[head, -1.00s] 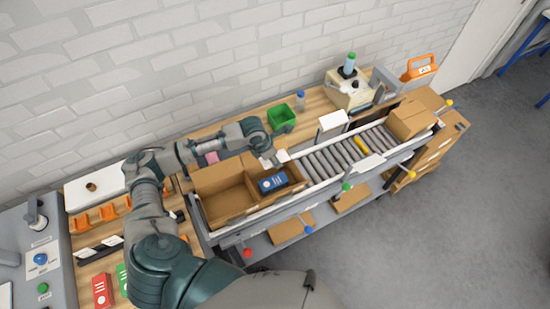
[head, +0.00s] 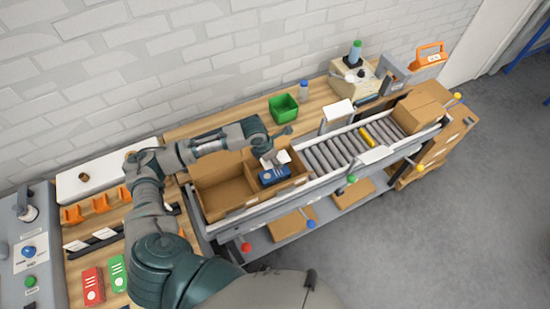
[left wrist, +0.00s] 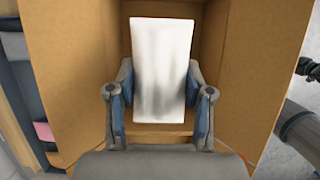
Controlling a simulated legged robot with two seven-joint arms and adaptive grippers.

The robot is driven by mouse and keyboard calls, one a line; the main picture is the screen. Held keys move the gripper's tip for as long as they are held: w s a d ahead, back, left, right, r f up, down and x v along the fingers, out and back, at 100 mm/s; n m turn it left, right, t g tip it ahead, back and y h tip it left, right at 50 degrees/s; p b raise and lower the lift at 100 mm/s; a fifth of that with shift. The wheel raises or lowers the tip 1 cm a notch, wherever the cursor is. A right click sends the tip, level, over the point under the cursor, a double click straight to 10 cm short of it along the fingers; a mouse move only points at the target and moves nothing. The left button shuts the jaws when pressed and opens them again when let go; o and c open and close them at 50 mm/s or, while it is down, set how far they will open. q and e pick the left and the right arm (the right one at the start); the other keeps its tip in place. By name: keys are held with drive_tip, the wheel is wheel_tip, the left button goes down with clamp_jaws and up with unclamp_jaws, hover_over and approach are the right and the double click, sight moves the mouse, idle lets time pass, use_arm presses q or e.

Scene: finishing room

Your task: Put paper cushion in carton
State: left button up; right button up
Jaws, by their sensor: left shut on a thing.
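The open brown carton (head: 222,198) stands at the near left end of the roller conveyor. A dark blue box (head: 274,176) shows at its right part. My left gripper (head: 272,161) is over this right part and shut on the white paper cushion (head: 283,156), just above or against the blue box; contact cannot be told. In the left wrist view the cushion (left wrist: 161,70) stands upright between the two fingers (left wrist: 160,105), with the brown carton walls (left wrist: 85,60) around it. My right gripper is not in view.
A green bin (head: 284,108) stands on the wooden bench behind the conveyor. A red box (head: 92,286) and a green box (head: 118,272) lie at lower left.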

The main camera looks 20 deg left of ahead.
sight(276, 172)
use_arm(q)
drive_tip(key=shift+s+a+f+b, duration=0.1)
drive_tip(key=shift+f+b, duration=0.9)
drive_tip(key=shift+f, duration=0.85)
drive_tip(key=shift+s+f+b, duration=0.1)
drive_tip(key=shift+f+b, duration=0.9)
drive_tip(key=shift+f, duration=0.8)
drive_tip(key=o, duration=0.9)
drive_tip(key=shift+r, duration=0.1)
drive_tip(key=shift+r+p, duration=1.05)
drive_tip(key=shift+p, duration=0.1)
wheel_tip(276, 172, up, 6)
drive_tip(key=p, duration=0.6)
